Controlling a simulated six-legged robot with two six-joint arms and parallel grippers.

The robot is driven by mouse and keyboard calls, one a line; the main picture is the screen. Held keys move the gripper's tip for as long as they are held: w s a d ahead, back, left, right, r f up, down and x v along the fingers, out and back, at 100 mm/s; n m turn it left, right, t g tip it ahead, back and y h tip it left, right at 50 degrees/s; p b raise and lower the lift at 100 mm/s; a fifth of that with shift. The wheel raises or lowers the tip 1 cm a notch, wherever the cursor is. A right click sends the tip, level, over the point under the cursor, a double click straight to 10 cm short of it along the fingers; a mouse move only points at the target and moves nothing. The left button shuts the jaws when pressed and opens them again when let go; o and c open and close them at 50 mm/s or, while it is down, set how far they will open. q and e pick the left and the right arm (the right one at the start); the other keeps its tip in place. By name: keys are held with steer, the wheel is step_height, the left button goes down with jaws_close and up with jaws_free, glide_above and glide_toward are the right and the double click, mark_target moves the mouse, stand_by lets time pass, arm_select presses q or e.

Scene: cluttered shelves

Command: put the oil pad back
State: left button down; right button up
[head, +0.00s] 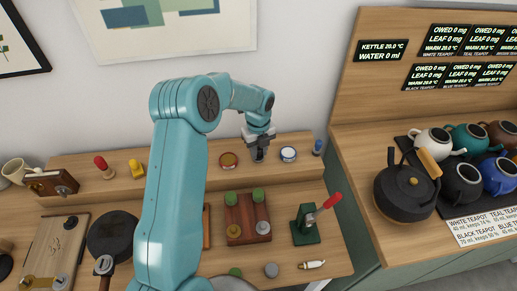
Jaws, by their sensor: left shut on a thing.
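My left gripper (259,157) is at the raised back ledge (205,173), fingers pointing down between two round tins. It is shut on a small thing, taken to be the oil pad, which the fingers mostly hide. I cannot tell whether that thing touches the ledge. A brown-red tin (229,160) stands to the left of the gripper and a white tin with a blue rim (288,154) to its right. My right gripper is not in view.
A wooden block with green and grey knobs (247,219) and a green press with a red handle (306,222) stand in front. A blue-topped piece (318,147) is at the ledge's right end. A black kettle (405,192) and teapots stand on the right counter.

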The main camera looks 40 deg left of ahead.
arm_select(q)
steer(key=shift+f, duration=0.2)
steer(key=c, duration=0.9)
jaws_free()
steer(key=shift+r, duration=0.55)
step_height(320, 180, up, 12)
steer(key=shift+f+b, duration=0.25)
steer(key=shift+b, duration=0.15)
